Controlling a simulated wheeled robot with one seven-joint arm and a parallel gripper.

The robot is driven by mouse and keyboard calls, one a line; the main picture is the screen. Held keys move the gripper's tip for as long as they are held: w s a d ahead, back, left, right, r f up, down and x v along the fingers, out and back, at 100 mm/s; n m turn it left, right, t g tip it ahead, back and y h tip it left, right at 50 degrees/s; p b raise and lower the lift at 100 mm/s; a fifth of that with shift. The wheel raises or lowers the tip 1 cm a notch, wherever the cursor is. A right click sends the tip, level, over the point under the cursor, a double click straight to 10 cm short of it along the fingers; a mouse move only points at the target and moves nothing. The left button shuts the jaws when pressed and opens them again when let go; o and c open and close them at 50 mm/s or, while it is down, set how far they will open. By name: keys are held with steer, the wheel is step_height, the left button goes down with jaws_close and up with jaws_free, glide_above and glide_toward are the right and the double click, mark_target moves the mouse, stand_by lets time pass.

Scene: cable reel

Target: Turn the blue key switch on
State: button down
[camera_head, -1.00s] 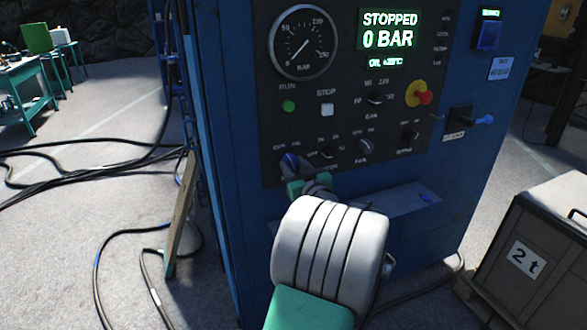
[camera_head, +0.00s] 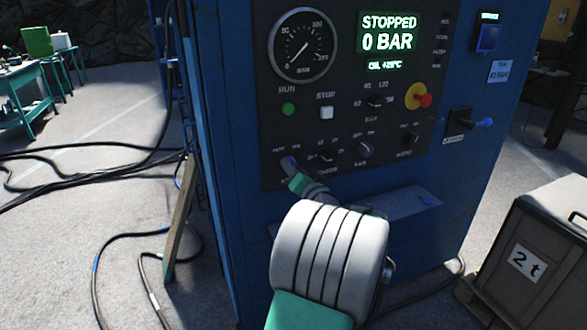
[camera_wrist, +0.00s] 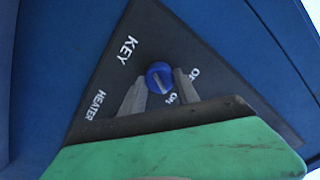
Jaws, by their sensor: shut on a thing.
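The blue key switch (camera_wrist: 159,76) sits on the dark panel in the wrist view, with the words KEY, OFF and ON around it. My gripper (camera_wrist: 160,88) has one finger on each side of it and is shut on it. A pale line across the knob is tilted; I cannot tell for sure which label it faces. In the head view my gripper (camera_head: 290,168) reaches the lower left of the panel and mostly hides the knob.
The black panel (camera_head: 340,130) carries a gauge (camera_head: 303,45), a display (camera_head: 388,38) reading STOPPED and 0 BAR, a green button (camera_head: 288,109), a white button (camera_head: 326,112) and a red-yellow knob (camera_head: 420,98). A ledge (camera_head: 390,205) juts out below.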

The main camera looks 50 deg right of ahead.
steer(key=shift+m, duration=0.4)
steer(key=c, duration=0.9)
jaws_free()
steer(key=b+v, duration=0.1)
steer(key=v, duration=0.6)
steer(key=shift+s+a, duration=0.2)
steer(key=shift+s, duration=0.15)
